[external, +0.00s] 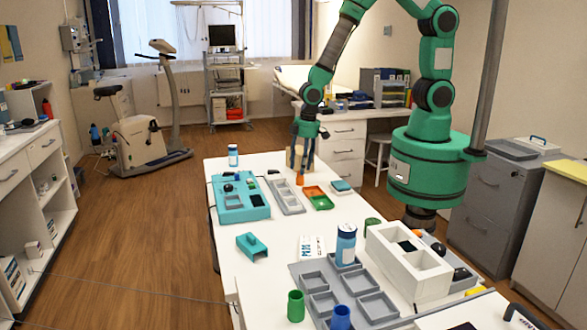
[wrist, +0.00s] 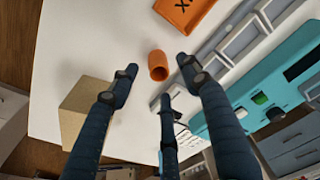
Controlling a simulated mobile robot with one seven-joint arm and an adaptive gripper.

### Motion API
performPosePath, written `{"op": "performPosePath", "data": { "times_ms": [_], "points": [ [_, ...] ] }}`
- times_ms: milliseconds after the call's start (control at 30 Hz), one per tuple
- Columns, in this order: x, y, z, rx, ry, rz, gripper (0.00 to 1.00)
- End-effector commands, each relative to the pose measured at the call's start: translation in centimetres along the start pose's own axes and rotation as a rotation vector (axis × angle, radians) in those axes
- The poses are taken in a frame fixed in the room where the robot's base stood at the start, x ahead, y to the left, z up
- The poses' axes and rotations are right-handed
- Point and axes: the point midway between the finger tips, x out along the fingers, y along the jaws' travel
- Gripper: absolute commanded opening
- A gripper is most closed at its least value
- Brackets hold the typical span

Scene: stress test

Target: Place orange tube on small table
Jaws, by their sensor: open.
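The orange tube (wrist: 158,66) shows in the wrist view on the white table, with its open end visible. It also shows in the external view (external: 300,179), close below my gripper (external: 302,162). In the wrist view my gripper (wrist: 157,76) is open, with dark fingers spread on both sides of the tube and a third finger below it in the picture. Nothing is held between them. I cannot tell whether any finger touches the tube. The white table (external: 285,240) bears many items; I cannot tell which surface is the small table.
A beige block (wrist: 82,108) stands close beside my left finger. An orange tray (wrist: 184,12), a grey compartment tray (external: 286,196) and a teal device (external: 240,203) are near the tube. A blue-white bottle (external: 346,245) and white box (external: 408,262) stand nearer the camera.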

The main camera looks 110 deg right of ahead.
Motion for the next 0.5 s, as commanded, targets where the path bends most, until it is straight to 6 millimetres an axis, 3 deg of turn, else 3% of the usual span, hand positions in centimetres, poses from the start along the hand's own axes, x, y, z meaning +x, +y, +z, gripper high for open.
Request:
{"op": "performPosePath", "data": {
  "times_ms": [300,500],
  "points": [
    [3.6,0.1,0.2,0.000,-0.003,0.000,0.47],
    [4.8,0.1,0.1,0.000,0.000,0.000,0.47]
  ]
}}
